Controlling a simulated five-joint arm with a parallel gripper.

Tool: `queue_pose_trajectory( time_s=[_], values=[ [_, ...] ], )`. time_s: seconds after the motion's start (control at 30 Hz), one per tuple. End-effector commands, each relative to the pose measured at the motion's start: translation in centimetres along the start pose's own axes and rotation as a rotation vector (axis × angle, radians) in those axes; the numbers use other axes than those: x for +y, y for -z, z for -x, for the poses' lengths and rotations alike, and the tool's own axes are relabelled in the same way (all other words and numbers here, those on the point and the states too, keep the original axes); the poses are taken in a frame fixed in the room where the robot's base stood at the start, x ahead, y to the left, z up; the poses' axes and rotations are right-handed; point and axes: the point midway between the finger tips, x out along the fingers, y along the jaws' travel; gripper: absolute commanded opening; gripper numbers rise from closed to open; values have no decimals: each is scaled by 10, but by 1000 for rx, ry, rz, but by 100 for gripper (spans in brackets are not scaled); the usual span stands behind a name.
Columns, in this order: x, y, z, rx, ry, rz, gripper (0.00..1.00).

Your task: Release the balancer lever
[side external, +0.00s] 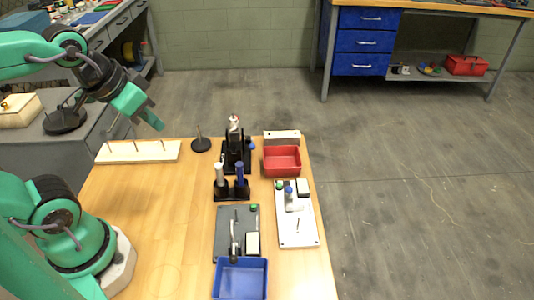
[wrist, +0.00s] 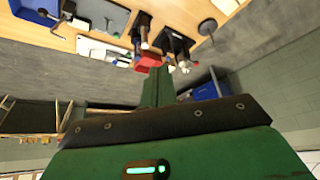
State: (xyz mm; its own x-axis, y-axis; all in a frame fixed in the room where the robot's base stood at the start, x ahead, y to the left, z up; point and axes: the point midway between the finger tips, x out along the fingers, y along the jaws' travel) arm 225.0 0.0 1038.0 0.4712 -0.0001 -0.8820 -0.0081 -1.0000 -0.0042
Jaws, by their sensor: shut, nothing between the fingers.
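I cannot tell for certain which part is the balancer lever. A dark grey plate (side external: 226,222) at the table's front carries an upright metal handle (side external: 235,240) and a pale block. A white plate (side external: 300,233) to its right carries a white fixture with a blue knob (side external: 288,189). A black stand (side external: 233,160) with a white-and-red top is farther back. My gripper (side external: 157,122) is shut and empty, raised over the table's back left, apart from all of these. In the wrist view, its green finger (wrist: 159,88) points towards the table.
A blue bin (side external: 240,280) stands at the front and a red bin (side external: 283,162) at the back right. A black holder (side external: 232,190) has white and blue handles. A white pegged board (side external: 138,151) and a round black base (side external: 201,145) sit at the back left. The left tabletop is clear.

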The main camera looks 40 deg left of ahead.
Motion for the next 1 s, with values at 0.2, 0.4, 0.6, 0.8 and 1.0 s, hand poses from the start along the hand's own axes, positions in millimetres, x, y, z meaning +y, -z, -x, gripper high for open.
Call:
queue_pose_trajectory(
  time_s=[0.2, 0.4, 0.6, 0.8, 1.0],
  values=[
    [1, 9, -5, -11, -2, -82, 0],
    [2, 26, -15, -31, -8, -250, 0],
    [4, 48, -32, -54, -20, -472, 0],
    [6, 69, -53, -73, -38, -699, 0],
    [10, 88, -78, -91, -60, -926, 0]
  ],
)
